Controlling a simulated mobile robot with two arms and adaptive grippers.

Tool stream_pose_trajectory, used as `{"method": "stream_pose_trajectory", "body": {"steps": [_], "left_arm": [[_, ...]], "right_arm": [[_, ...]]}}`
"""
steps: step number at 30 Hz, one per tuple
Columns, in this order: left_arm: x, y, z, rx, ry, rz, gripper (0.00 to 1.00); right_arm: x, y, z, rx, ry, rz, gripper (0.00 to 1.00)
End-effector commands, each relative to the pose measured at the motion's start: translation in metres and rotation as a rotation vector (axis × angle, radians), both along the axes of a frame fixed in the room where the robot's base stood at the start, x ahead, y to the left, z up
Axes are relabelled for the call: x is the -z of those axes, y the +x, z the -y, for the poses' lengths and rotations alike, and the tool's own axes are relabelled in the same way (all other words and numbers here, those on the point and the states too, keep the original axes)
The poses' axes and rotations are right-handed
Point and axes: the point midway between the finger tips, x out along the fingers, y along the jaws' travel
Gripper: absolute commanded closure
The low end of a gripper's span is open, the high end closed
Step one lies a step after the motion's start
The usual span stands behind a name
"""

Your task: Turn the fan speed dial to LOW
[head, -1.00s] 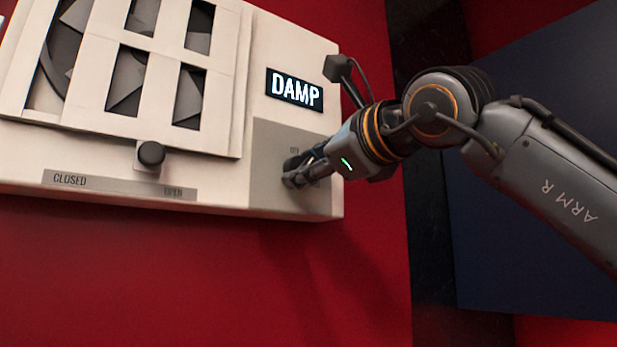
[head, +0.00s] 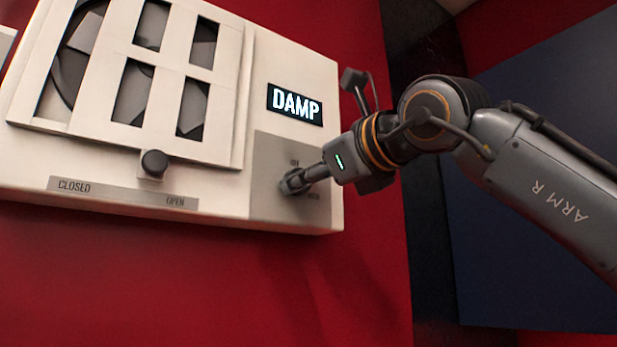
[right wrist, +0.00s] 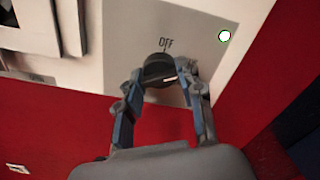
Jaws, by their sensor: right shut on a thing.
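The fan speed dial (right wrist: 158,68) is a dark round knob on a grey panel (right wrist: 195,30), with the word OFF printed just above it in the right wrist view. A short pale mark shows near its lower right edge. My right gripper (right wrist: 160,76) is shut on the dial, one finger on each side. In the head view, my right gripper (head: 292,183) reaches the grey panel from the right and hides most of the dial. The other speed labels are covered or too small to read. My left gripper is not in view.
The white wall unit has a lit DAMP display (head: 295,104) above the panel. To the left are a slatted vent (head: 160,60) and a black slider knob (head: 154,163) above a CLOSED–OPEN strip (head: 120,193).

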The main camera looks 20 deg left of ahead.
Motion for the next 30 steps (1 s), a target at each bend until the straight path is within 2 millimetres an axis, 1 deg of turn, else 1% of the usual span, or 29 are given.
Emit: {"method": "stream_pose_trajectory", "body": {"steps": [4,5,6,8,17,20,23,25,30], "left_arm": [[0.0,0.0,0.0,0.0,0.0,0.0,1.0],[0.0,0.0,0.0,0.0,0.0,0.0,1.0],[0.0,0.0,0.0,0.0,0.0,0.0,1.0],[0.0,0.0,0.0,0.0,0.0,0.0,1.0],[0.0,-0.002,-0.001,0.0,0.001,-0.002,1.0],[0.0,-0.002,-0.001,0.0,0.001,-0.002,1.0],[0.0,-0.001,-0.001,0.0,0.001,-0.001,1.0],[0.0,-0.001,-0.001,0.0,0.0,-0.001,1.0],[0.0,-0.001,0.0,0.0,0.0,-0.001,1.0]], "right_arm": [[0.0,0.0,0.0,-0.001,-0.001,0.0,0.94],[0.0,0.0,0.0,-0.001,-0.001,0.0,0.59],[0.0,0.0,0.0,-0.001,-0.001,0.0,0.51],[0.0,0.0,0.0,0.0,-0.001,0.001,0.4],[0.0,0.0,0.0,0.0,-0.001,0.001,0.4],[-0.001,-0.003,0.005,0.0,0.0,0.002,0.4],[-0.001,-0.01,0.014,0.0,-0.001,0.003,0.4],[-0.001,-0.017,0.024,0.001,0.0,0.004,0.4],[0.0,-0.041,0.054,0.002,-0.001,0.005,0.4]]}}
